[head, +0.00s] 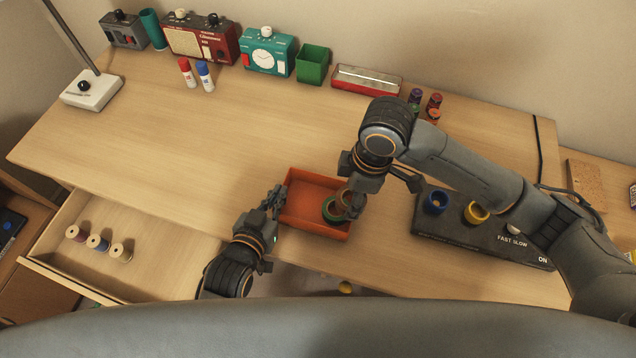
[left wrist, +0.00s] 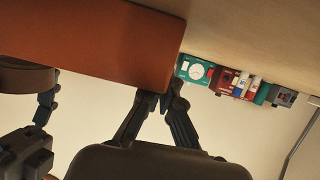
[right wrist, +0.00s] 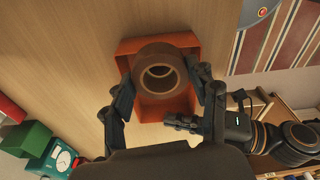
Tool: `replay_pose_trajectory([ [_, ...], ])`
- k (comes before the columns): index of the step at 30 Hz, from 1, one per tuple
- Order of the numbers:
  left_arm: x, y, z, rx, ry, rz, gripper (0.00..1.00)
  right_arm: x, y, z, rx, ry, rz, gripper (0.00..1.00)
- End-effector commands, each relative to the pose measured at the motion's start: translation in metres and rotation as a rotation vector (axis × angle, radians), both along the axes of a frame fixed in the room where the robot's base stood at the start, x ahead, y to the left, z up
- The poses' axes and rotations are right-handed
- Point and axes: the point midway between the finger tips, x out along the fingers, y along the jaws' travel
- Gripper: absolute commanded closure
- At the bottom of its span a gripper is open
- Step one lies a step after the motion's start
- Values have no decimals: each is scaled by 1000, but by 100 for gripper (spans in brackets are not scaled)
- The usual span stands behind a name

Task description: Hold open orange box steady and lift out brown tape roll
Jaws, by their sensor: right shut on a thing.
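The open orange box (head: 308,187) sits on the desk near its front edge. My right gripper (head: 352,192) is shut on the brown tape roll (right wrist: 160,75), with its fingers on both sides. In the left wrist view, whose picture is upside down, the brown roll (left wrist: 25,78) shows beyond the box's rim, at least partly above it. My left gripper (head: 276,199) is at the box's left wall, fingers close together. I cannot tell whether the wall is between them.
A dark panel (head: 458,240) with blue and yellow rings lies right of the box. An open drawer (head: 150,235) with several spools is at the left. Radios, a teal clock (head: 268,52) and a green cup (head: 312,63) line the back. The desk middle is clear.

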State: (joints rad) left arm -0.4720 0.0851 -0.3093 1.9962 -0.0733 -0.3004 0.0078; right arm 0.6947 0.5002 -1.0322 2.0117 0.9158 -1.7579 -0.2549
Motion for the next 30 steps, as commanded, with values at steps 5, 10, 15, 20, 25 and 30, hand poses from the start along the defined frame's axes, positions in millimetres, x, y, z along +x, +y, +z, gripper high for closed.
replay_pose_trajectory([
  [5,0,0,0,0,1,0,100,-15,-47,-1,-3,2,-2,73],
  [10,0,0,0,1,1,0,100,-23,-70,-1,-1,1,-1,73],
  [15,0,0,0,1,1,0,100,-27,-80,0,1,1,1,73],
  [20,0,0,0,1,1,0,100,-27,-81,0,1,1,1,73],
  [25,0,0,0,2,1,1,92,-27,-81,0,1,1,1,73],
  [30,0,0,0,2,1,1,68,-27,-81,0,1,1,1,73],
])
